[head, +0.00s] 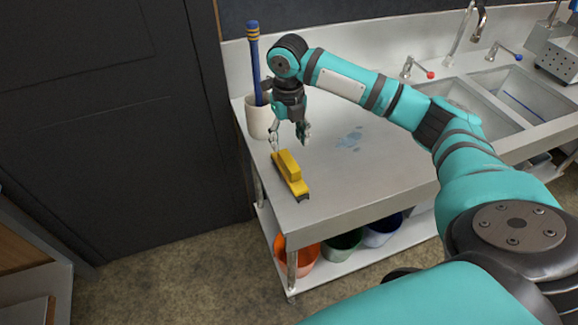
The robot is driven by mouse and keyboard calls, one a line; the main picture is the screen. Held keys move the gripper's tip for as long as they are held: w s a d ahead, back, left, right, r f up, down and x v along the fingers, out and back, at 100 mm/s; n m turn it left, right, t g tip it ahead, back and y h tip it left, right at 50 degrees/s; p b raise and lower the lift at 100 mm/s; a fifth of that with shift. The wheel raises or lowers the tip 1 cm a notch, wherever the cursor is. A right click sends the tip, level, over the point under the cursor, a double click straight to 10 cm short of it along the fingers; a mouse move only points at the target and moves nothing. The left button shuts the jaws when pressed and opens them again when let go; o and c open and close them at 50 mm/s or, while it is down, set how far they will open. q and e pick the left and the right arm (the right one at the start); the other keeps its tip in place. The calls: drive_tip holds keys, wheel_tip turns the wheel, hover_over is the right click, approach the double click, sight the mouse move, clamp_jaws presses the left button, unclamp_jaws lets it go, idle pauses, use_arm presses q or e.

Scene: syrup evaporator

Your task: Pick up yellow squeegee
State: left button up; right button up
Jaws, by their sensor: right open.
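The yellow squeegee (289,174) lies on the steel table top (365,185) near its left front corner, with a dark strip along its lower edge. My right gripper (289,145) points down just above and behind the squeegee's far end. Its fingers are apart with nothing between them. A gap to the squeegee seems to show, but its exact height is hard to tell. My left gripper is not in view.
A white cup (258,122) with a blue-handled tool (254,60) stands at the back left, close to my gripper. Sink basins (500,90) with taps are at the right. Orange (302,258), green and blue buckets sit on the lower shelf. The table's middle is clear, with a wet-looking patch.

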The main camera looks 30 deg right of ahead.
sight(289, 160)
wheel_tip(289, 160, down, 4)
drive_tip(key=shift+f+p, duration=0.2)
drive_tip(key=shift+p, duration=0.15)
wheel_tip(289, 160, down, 5)
drive_tip(key=shift+r+p, duration=0.1)
drive_tip(key=shift+p, duration=0.9)
drive_tip(key=shift+f, duration=0.25)
clamp_jaws()
